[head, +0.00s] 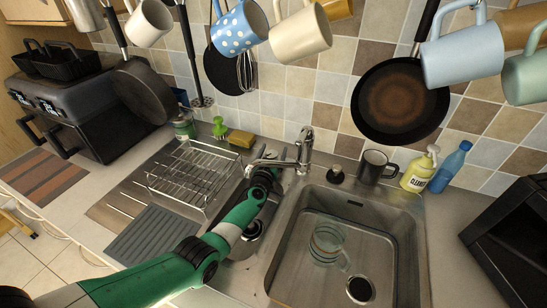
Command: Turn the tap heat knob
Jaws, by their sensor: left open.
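The chrome tap (303,150) stands behind the sinks, with its spout pointing left over the smaller basin. A knob or lever at its top (307,131) looks upright; its exact setting is too small to tell. My left arm reaches in from the lower left across the drainer. My left gripper (276,168) is open, close to the spout and left of the tap body. Its fingers are small and partly hidden, so I cannot tell whether they touch the tap. My right gripper is not in view.
A glass mug (327,243) lies in the large sink (290,262). A wire dish rack (192,177) stands left of my arm. A dark mug (376,167), yellow soap bottle (418,170) and blue bottle (450,168) stand right of the tap. Mugs and pans hang above.

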